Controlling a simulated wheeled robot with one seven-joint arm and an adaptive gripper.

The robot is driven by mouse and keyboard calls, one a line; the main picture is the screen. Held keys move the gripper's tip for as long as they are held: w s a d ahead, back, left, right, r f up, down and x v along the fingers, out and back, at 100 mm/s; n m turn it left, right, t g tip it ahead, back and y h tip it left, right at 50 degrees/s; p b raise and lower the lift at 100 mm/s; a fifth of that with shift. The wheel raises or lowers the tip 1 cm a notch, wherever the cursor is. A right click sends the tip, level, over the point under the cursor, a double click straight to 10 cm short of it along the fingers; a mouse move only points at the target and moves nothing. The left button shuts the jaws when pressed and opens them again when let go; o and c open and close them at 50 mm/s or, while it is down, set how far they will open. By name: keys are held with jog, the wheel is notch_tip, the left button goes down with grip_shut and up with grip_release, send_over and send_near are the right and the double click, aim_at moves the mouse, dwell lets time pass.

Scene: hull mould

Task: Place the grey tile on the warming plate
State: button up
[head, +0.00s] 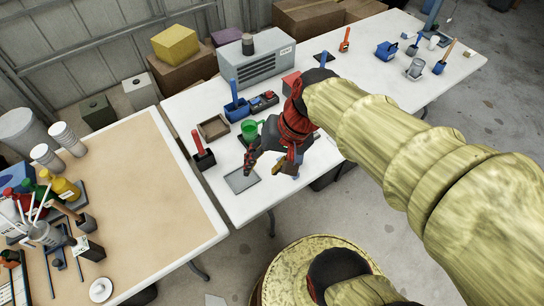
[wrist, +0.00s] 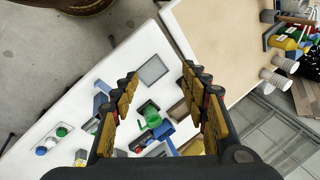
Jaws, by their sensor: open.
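A flat grey square (head: 241,180) lies near the front left corner of the white table. It also shows in the wrist view (wrist: 153,70), between and beyond my fingertips. I cannot tell whether it is the grey tile, the warming plate, or one lying on the other. My gripper (head: 265,165) is open above the table, right of the square and apart from it. In the wrist view my gripper (wrist: 159,70) has both fingers spread wide with nothing between them. No other thing is clearly the warming plate.
A green cup (head: 250,130), a brown tray (head: 213,127) and a red-handled tool in a dark block (head: 203,158) stand behind the square. A grey vented box (head: 258,68) is at the back. A tan-topped table (head: 150,190) stands at left, across a gap.

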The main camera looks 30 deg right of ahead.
jog(key=s+r+n+t+h, duration=0.2)
jog(key=s+r+n+h, duration=0.1)
jog(key=r+n, duration=0.2)
jog(key=shift+d+r+n+t, duration=0.25)
jog(key=shift+r+n+t, duration=0.05)
jog(key=shift+r, duration=0.4)
jog(key=shift+c, duration=0.4)
dwell(1.0)
